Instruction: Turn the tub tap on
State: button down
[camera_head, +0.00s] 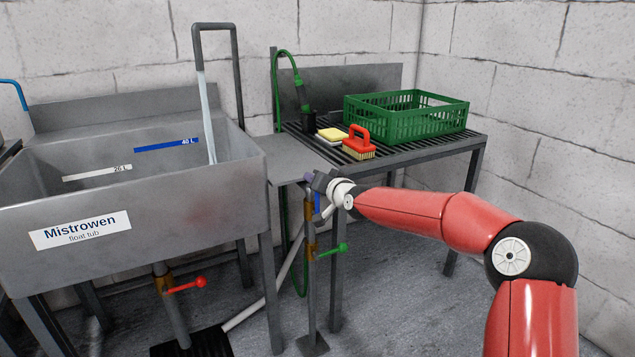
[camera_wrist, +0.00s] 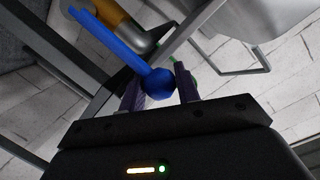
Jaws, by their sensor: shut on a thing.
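The tub tap's blue lever (camera_head: 317,204) is on the standpipe to the right of the grey float tub (camera_head: 190,222). In the wrist view the blue lever (camera_wrist: 115,44) ends in a round blue knob. My gripper (camera_head: 313,184) is shut on this knob, with a dark finger on each side; it also shows in the wrist view (camera_wrist: 160,80). In the head view my gripper hides part of the lever and pipe top. A pale stream of water (camera_head: 209,120) falls from the grey spout (camera_head: 215,26) into the tub.
A green-lever tap (camera_head: 333,248) sits lower on the standpipe, and a red-lever tap (camera_head: 188,285) is under the tub. A slatted rack (camera_head: 440,147) carries a green crate (camera_head: 408,122), a red-handled brush (camera_head: 358,143) and a yellow sponge (camera_head: 333,134). Walls close the back and right.

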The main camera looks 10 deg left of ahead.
jog(key=shift+w+d, duration=0.1)
jog(key=shift+d, duration=0.05)
jog(key=c, duration=1)
grip_release()
jog(key=shift+c, duration=0.2)
jog(key=b+v, duration=0.1)
jog(key=v, duration=0.6)
jog(key=shift+s+d, duration=0.2)
jog(key=shift+s, duration=0.1)
